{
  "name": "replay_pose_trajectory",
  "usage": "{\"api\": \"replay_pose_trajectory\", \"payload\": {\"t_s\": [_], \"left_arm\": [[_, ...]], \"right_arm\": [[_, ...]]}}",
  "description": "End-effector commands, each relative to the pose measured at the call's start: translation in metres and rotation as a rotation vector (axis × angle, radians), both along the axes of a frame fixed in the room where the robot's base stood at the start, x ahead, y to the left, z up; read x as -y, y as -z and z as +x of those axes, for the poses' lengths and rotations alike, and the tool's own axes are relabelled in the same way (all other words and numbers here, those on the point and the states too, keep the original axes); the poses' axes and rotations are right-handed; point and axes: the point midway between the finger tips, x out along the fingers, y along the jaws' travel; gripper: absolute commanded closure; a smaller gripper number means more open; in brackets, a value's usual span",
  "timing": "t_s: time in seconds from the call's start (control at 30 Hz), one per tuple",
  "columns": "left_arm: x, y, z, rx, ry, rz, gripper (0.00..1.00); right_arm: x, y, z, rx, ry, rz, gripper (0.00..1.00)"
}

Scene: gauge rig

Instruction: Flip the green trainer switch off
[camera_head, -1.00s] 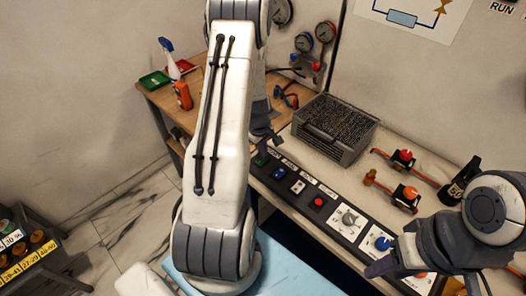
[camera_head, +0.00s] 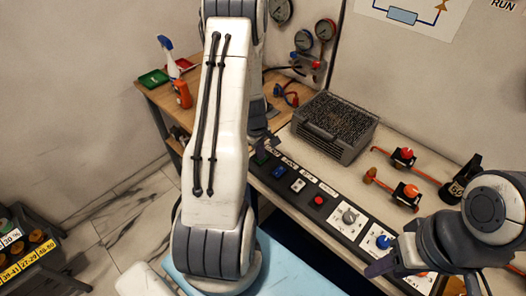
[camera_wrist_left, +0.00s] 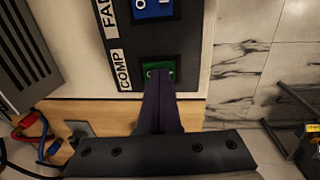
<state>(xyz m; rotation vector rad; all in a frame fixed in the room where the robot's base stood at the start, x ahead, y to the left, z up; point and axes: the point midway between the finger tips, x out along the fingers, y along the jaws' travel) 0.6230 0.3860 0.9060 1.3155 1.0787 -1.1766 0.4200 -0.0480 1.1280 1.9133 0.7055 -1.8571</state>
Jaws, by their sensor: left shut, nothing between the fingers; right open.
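The green switch (camera_wrist_left: 160,68) sits in a black panel beside the label COMP in the left wrist view. In the head view the green switch (camera_head: 262,158) is at the far left end of the panel, small and partly covered. My left gripper (camera_wrist_left: 158,78) is shut and empty, its fingertips over the lower part of the green switch; I cannot tell whether they touch it. In the head view my left gripper (camera_head: 269,143) is partly hidden behind its arm. My right gripper (camera_head: 374,268) is open and empty near the panel's right end.
A blue switch (camera_wrist_left: 153,8) marked FAN neighbours the green one. The panel continues with a red button (camera_head: 319,201), a grey knob (camera_head: 349,216) and a blue knob (camera_head: 382,242).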

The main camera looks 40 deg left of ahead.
Motion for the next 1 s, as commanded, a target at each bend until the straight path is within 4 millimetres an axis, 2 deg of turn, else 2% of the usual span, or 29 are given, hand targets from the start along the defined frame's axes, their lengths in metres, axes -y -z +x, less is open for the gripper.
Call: {"api": "replay_pose_trajectory", "payload": {"t_s": [0.33,0.47,0.73,0.8,1.0], "left_arm": [[0.001,0.0,-0.003,-0.002,0.002,-0.002,1.0],[0.001,-0.007,-0.003,-0.001,0.003,-0.001,1.0],[0.003,-0.05,-0.004,-0.002,0.006,-0.001,1.0],[0.002,-0.06,-0.005,0.004,0.008,0.003,1.0],[0.001,-0.103,-0.011,0.004,0.006,0.003,1.0]], "right_arm": [[0.0,0.001,0.0,0.0,0.0,0.0,0.5],[0.0,-0.005,0.0,0.0,0.0,0.0,0.5],[0.0,-0.045,0.0,0.0,0.002,0.0,0.5],[0.0,-0.036,0.0,0.001,0.002,0.001,0.5],[0.0,-0.029,0.0,-0.001,0.001,-0.001,0.5]]}}
